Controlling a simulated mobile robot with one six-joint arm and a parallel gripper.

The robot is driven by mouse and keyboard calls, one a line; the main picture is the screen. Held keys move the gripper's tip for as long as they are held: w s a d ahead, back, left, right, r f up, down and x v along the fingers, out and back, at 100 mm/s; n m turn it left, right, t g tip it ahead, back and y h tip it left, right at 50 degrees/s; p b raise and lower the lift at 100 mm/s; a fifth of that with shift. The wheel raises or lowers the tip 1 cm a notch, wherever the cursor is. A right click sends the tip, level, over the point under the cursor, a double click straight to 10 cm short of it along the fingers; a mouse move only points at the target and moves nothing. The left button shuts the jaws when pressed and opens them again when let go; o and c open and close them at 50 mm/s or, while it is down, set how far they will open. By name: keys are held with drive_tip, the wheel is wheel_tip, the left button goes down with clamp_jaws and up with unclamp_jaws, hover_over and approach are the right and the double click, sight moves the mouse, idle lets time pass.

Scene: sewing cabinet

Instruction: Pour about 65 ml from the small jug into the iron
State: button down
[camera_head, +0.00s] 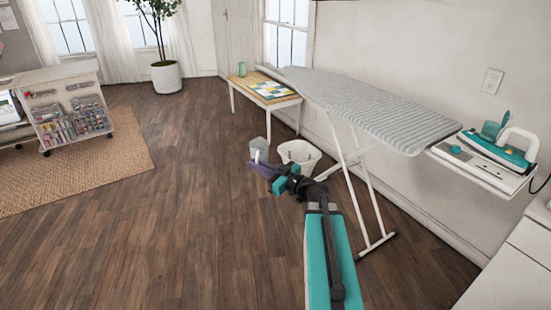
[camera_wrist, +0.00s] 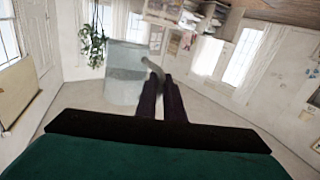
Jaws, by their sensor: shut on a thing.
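The small jug (camera_head: 259,146) is clear and grey, held in the air beyond my arm, low over the floor. It also shows in the wrist view (camera_wrist: 124,75), with a level line of clear liquid inside. My gripper (camera_head: 264,166) has dark purple fingers, shut on the jug's handle (camera_wrist: 154,72). The jug looks about upright; the wrist picture is upside down. The teal and white iron (camera_head: 500,150) lies on the rest at the right end of the ironing board, far right of my gripper. A translucent teal part (camera_head: 490,129) rises from it.
The striped ironing board (camera_head: 360,100) on white legs stands between the jug and the iron. A white basket (camera_head: 300,153) is on the floor right behind the jug. A low table (camera_head: 265,92) stands beyond. White cabinets (camera_head: 520,255) fill the lower right.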

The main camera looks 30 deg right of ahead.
drive_tip(key=s+a+f+n+g+y, duration=0.1)
drive_tip(key=s+a+n+g+y, duration=0.1)
drive_tip(key=a, duration=0.9)
drive_tip(key=s+a+n+g+y, duration=0.2)
drive_tip(key=a+n+g+y, duration=0.2)
drive_tip(key=a, duration=0.8)
drive_tip(key=shift+a+f+n+y+p, duration=0.25)
drive_tip(key=shift+f+n+y+p, duration=0.15)
drive_tip(key=shift+y, duration=0.8)
drive_tip(key=shift+a, duration=0.1)
